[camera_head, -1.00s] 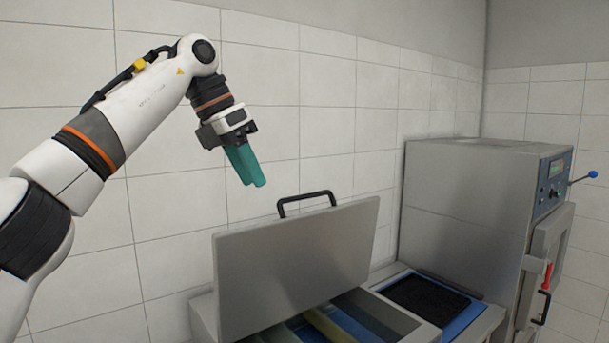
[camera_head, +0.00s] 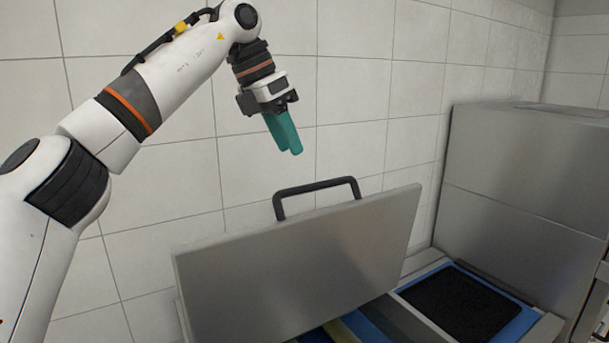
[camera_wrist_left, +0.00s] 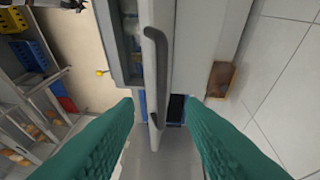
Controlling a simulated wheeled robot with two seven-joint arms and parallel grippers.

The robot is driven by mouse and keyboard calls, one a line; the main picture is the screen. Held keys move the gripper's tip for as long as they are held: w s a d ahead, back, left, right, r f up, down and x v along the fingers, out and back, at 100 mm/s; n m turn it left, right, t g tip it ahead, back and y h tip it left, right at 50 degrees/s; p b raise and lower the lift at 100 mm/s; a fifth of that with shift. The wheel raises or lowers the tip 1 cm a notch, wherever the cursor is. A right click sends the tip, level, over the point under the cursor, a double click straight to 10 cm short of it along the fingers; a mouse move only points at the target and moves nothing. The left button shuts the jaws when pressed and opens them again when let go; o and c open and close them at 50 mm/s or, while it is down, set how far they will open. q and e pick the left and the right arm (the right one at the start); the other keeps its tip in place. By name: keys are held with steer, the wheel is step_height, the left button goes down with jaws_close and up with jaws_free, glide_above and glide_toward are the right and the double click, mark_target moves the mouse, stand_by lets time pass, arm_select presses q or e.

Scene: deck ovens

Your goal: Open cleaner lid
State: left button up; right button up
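The cleaner lid (camera_head: 300,265) is a flat grey metal panel standing raised and tilted over its open box. Its black bar handle (camera_head: 316,187) is on the top edge. My left gripper (camera_head: 290,152), with teal fingers pointing down, is above the handle and a little to its left, apart from it and empty. In the left wrist view my left gripper (camera_wrist_left: 158,102) has its fingers spread wide, with the dark handle (camera_wrist_left: 157,62) showing beyond the gap between them.
Blue and yellow strips (camera_head: 345,330) show inside the box below the lid. A black pad in a blue frame (camera_head: 460,303) lies to its right, beside a large metal oven (camera_head: 525,190). A tiled wall stands behind. Shelves (camera_wrist_left: 35,110) show left in the wrist view.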

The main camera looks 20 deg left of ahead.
arm_select(q)
steer(key=x, duration=0.5)
steer(key=p+x, duration=0.1)
steer(key=x, duration=0.1)
steer(key=shift+w+f, duration=0.15)
steer(key=shift+w, duration=0.2)
steer(key=shift+d+f, duration=0.15)
steer(key=shift+f, duration=0.2)
steer(key=shift+c, duration=0.3)
jaws_close()
